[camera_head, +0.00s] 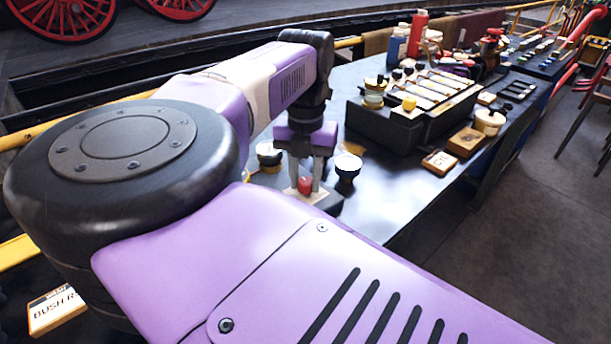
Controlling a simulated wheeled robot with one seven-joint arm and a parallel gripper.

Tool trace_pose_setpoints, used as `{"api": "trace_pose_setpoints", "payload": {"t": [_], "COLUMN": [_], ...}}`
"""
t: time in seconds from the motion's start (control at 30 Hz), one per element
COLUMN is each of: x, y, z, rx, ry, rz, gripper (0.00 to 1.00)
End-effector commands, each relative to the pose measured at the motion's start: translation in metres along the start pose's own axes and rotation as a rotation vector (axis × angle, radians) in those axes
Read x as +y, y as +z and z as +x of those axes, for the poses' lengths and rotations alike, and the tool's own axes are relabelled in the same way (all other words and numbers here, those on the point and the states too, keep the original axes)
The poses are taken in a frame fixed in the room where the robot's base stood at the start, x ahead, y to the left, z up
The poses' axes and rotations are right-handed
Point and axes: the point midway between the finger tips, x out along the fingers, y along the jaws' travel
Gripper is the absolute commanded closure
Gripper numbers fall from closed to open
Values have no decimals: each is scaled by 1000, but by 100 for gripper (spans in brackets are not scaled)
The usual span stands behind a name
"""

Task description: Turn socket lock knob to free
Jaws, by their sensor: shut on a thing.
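A small red knob (305,186), apparently the socket lock knob, stands on a low dark block with a pale top plate (323,196) near the table's left front end. My gripper (306,184) points down over it, with its two grey fingers shut on the red knob. Which way the knob is turned, and any lock or free marking, is too small to tell. My purple arm hides the near side of the block.
A large black rack (410,125), wooden boxes (466,141) and bottles (397,46) fill the table further back. Bare tabletop (400,185) lies to the right.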

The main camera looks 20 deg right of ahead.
Motion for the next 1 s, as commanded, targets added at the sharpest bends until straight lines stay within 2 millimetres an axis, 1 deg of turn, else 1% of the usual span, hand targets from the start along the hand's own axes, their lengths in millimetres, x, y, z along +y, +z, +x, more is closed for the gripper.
{"api": "trace_pose_setpoints", "payload": {"t": [0.2,0.4,0.93,0.97,1.0], "x": [1,0,0,0,0], "y": [0,0,0,0,0], "z": [-2,-1,-1,-1,-1], "rx": [-1,0,-1,-1,-1], "ry": [2,2,1,1,1], "rz": [-114,-170,-190,-190,-190], "gripper": [100,100,100,64,56]}}
